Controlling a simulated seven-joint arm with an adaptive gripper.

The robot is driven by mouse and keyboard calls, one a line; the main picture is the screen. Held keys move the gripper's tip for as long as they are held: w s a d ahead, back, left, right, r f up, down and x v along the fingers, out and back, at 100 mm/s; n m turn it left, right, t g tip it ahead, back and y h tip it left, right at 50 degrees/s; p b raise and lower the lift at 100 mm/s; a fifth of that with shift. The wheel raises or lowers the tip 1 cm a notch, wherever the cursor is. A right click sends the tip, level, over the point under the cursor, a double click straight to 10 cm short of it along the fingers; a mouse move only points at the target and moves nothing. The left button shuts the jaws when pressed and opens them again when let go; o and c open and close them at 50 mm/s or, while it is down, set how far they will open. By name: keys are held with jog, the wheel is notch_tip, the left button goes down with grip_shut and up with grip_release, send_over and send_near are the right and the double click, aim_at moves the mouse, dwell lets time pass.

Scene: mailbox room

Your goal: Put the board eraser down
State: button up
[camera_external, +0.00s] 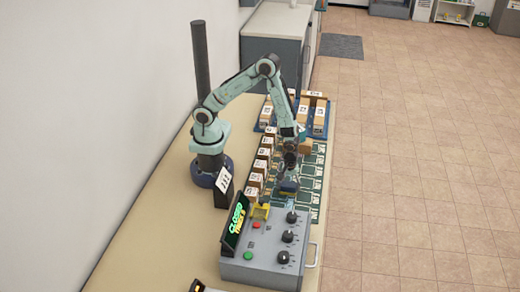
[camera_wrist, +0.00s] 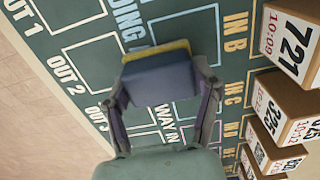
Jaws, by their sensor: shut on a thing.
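The board eraser (camera_wrist: 158,80) is a dark blue block with a yellow-tan strip along its far edge in the wrist view. My gripper (camera_wrist: 162,98) is shut on it, with one finger at each side. Below it lies a green mat (camera_wrist: 75,22) with white outlined boxes and lettering such as "OUT 2", "WAY IN" and "IN B". In the external view my gripper (camera_external: 289,172) points down over the mat, and the eraser (camera_external: 289,185) shows as a small dark blue block under it. I cannot tell whether the eraser touches the mat.
A row of labelled boxes (camera_external: 261,160) stands left of the mat; box 721 (camera_wrist: 290,42) is close in the wrist view. A blue tray (camera_external: 318,133) with boxes is behind. A grey control panel (camera_external: 268,250) with knobs and a "CLOSED" sign (camera_external: 236,220) stands in front.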

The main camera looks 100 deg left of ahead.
aim_at(289, 184)
jog(key=shift+f, duration=0.1)
jog(key=o, duration=1.1)
jog(key=shift+o, duration=0.2)
notch_tip(289, 184, up, 12)
jog(key=f, duration=0.1)
jog(key=s+a+r+m, duration=0.2)
jog(key=s+r+m, duration=0.4)
jog(key=s+m, duration=0.2)
jog(key=s+a+r+m, duration=0.3)
jog(key=s+r+m, duration=0.3)
jog(key=s+m, duration=0.2)
jog(key=shift+s+a+r+m+y, duration=0.3)
jog(key=shift+s+r+m+y, duration=0.1)
jog(key=shift+s, duration=0.55)
